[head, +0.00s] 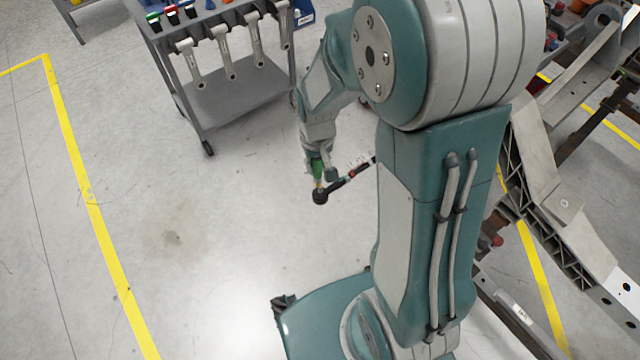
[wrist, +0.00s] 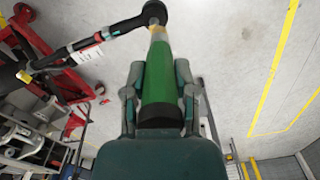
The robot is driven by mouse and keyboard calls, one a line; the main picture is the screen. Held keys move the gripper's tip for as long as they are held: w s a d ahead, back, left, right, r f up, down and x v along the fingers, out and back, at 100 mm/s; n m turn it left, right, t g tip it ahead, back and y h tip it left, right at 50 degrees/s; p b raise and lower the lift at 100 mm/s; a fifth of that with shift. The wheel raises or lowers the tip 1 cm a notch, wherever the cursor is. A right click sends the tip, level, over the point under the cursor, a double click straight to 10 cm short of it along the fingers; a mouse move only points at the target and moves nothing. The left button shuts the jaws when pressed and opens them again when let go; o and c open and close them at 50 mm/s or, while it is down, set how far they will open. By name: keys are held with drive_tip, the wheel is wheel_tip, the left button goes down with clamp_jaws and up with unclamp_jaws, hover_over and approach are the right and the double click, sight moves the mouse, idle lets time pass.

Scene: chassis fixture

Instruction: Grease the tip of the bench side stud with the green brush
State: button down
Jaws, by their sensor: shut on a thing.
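My gripper (wrist: 160,85) is shut on the green brush (wrist: 158,75), whose green handle runs out between the two fingers. In the head view the brush (head: 317,168) points down from my gripper (head: 322,170). Its pale yellowish tip (wrist: 155,32) reaches a dark round end (wrist: 153,14) of a black rod (wrist: 110,32); I cannot tell whether they touch. The round end also shows in the head view (head: 320,196). The stud itself is not clearly distinguishable; the brush tip and round end overlap there.
A grey cart (head: 225,95) with hanging wrenches (head: 222,50) and small coloured containers (head: 170,12) stands at upper left. Chassis parts (head: 560,200) fill the right side. Open floor (head: 180,240) with yellow lines lies left. Red stands (wrist: 75,95) show in the wrist view.

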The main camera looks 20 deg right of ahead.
drive_tip(key=shift+r, duration=2.3)
drive_tip(key=w+f, duration=1)
drive_tip(key=w, duration=0.3)
drive_tip(key=shift+d+f, duration=0.4)
